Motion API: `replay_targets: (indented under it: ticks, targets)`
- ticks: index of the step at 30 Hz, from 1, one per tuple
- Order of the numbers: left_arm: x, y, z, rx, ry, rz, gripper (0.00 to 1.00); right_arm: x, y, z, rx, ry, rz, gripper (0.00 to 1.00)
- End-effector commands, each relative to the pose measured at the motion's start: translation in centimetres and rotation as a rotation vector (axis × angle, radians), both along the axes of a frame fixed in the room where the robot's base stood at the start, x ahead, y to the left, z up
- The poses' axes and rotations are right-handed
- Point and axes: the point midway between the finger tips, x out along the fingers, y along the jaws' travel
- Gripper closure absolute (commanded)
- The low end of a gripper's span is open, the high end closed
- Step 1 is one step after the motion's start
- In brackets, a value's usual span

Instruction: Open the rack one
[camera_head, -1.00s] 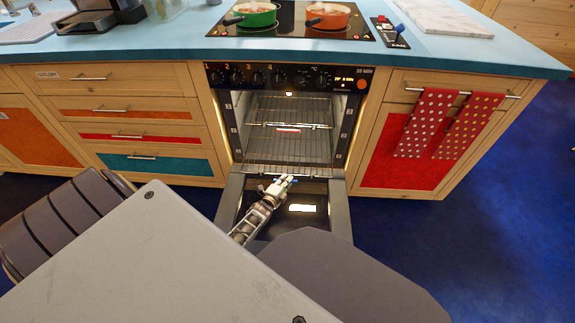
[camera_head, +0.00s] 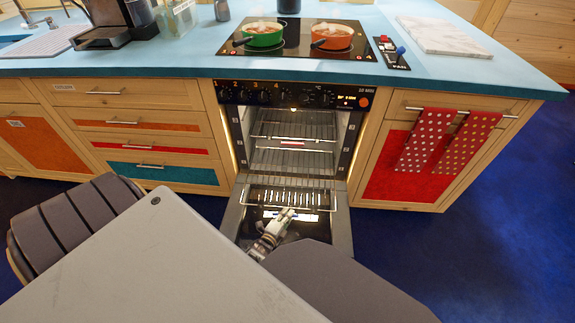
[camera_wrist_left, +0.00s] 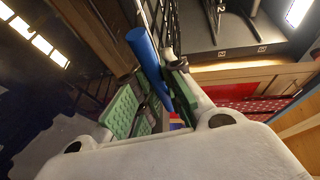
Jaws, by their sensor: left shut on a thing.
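The oven (camera_head: 292,140) stands in the counter front with its door folded down. A wire rack (camera_head: 284,197) sticks out of the oven's lower part, over the open door (camera_head: 343,229). My left gripper (camera_head: 286,214) is at the front edge of this rack. In the left wrist view its green-padded fingers (camera_wrist_left: 152,103) are shut on a blue bar (camera_wrist_left: 146,60) at the rack's front. The fingers hide part of the bar. Another rack (camera_head: 292,137) is higher inside the oven. My right gripper is not in view.
Pots, one green (camera_head: 262,35) and one orange (camera_head: 332,36), stand on the hob above. Red dotted towels (camera_head: 425,140) hang from a rail at right. Drawers (camera_head: 150,122) are at left. The blue floor (camera_head: 480,230) at right is clear.

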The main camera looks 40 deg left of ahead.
Motion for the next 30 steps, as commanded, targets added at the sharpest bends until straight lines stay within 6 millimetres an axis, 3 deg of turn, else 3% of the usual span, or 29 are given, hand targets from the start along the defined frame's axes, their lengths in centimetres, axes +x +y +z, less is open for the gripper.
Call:
replay_targets:
  ticks: [7,20,21,26,30]
  targets:
    - [-2.2,-1.3,0.0,-0.001,0.002,0.000,1.00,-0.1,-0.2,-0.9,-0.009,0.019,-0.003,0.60]
    - [-2.6,-1.6,-0.1,0.000,0.001,0.000,1.00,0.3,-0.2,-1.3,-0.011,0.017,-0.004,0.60]
    - [-2.6,-1.6,-0.1,0.000,0.001,0.000,0.88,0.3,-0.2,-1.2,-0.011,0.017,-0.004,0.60]
    - [-2.6,-1.6,-0.1,0.000,0.001,0.000,0.67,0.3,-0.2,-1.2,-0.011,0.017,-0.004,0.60]
    - [-2.6,-1.6,0.0,0.000,0.000,0.000,0.67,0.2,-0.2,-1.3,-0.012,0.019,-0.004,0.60]
